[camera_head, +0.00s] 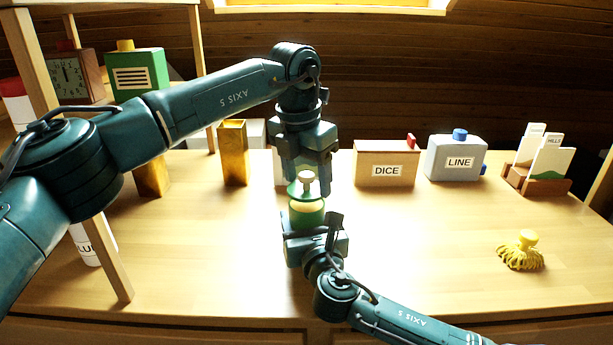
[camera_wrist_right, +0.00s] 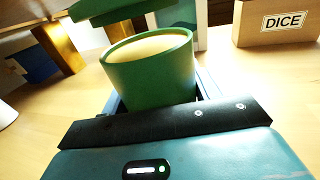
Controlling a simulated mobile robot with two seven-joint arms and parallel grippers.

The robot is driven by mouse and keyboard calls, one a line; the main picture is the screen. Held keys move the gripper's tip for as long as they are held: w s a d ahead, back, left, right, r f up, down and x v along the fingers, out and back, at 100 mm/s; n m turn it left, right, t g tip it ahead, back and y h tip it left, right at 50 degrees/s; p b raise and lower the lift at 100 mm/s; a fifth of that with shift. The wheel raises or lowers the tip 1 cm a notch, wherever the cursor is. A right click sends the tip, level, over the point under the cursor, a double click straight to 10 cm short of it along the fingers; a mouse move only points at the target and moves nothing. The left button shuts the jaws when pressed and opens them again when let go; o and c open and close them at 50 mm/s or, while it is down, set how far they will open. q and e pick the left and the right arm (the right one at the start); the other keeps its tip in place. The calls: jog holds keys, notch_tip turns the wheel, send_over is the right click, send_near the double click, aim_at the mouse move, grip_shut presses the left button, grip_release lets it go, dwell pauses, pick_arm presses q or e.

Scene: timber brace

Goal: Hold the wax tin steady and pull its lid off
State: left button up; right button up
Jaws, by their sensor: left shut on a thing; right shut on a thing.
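The green wax tin (camera_head: 307,219) is upright in front of me, with its pale yellow wax showing at the open top. In the right wrist view the tin (camera_wrist_right: 152,78) is large and stands between the fingers. My right gripper (camera_head: 312,224) is shut on the tin from the front. The green lid (camera_head: 296,191), with a pale knob on top, is above the tin and apart from it. The lid's edge also shows in the right wrist view (camera_wrist_right: 108,10). My left gripper (camera_head: 306,182) points down from above and is shut on the lid; its exact contact is partly hidden.
A DICE box (camera_head: 386,164), a LINE canister (camera_head: 455,158) and a card holder (camera_head: 541,181) stand at the back right. A yellow brush (camera_head: 522,250) lies at the right. A gold container (camera_head: 233,153) stands back left.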

aim_at(309, 173)
pick_arm(q)
jog(key=shift+r, duration=0.1)
jog(key=shift+r, duration=1.95)
pick_arm(e)
jog(key=o, duration=1.5)
jog(key=shift+c, duration=0.2)
jog(key=shift+s, duration=0.1)
